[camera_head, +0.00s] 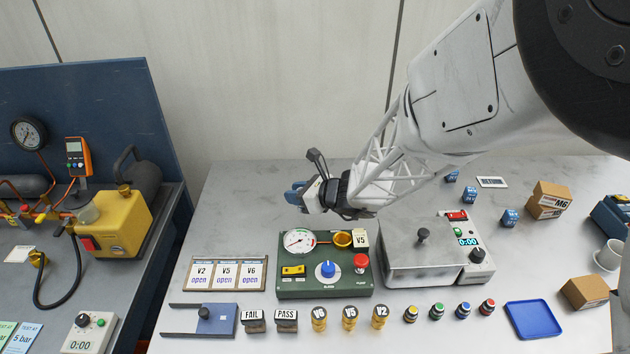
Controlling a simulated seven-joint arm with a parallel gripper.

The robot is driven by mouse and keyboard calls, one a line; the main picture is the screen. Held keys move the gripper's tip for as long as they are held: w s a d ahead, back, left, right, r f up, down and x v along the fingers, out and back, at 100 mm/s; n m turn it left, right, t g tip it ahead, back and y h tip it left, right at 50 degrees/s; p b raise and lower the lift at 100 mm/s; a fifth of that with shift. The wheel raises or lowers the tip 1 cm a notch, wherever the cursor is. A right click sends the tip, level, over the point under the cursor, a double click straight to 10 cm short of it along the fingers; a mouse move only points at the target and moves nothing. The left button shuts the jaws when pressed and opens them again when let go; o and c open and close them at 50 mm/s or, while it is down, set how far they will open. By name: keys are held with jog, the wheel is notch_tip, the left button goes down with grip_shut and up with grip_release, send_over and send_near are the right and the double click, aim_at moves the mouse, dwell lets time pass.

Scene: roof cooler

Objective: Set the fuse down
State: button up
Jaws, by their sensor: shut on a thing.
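My gripper (297,194) hangs in the air above the back middle of the grey table (240,210), behind the green control panel (325,282). No fuse can be clearly picked out elsewhere on the table.
An empty-looking blue tray (533,320) lies at the front right. Several small coloured-cap pieces, brass tags and stamps line the front. A steel box with a timer (425,255) stands right of the panel. Cartons (548,199) stand at right. The back left is clear.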

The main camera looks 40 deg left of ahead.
jog(key=shift+w+d+m+t, duration=0.3)
jog(key=shift+w+d, duration=0.8)
jog(key=shift+d, duration=0.25)
jog(key=shift+a, duration=0.15)
jog(key=w+a, duration=0.3)
jog(key=a, duration=0.1)
jog(key=w+a+f, duration=0.1)
jog(key=w+a, duration=0.1)
jog(key=a, duration=0.3)
jog(key=w+a, duration=0.3)
jog(key=a, duration=0.1)
jog(key=shift+w+a+f, duration=0.15)
jog(key=shift+w+f, duration=0.05)
jog(key=shift+w, duration=0.1)
jog(key=shift+f, duration=0.1)
jog(key=shift+f, duration=1.65)
jog(key=shift+f, duration=0.15)
jog(key=o, duration=0.9)
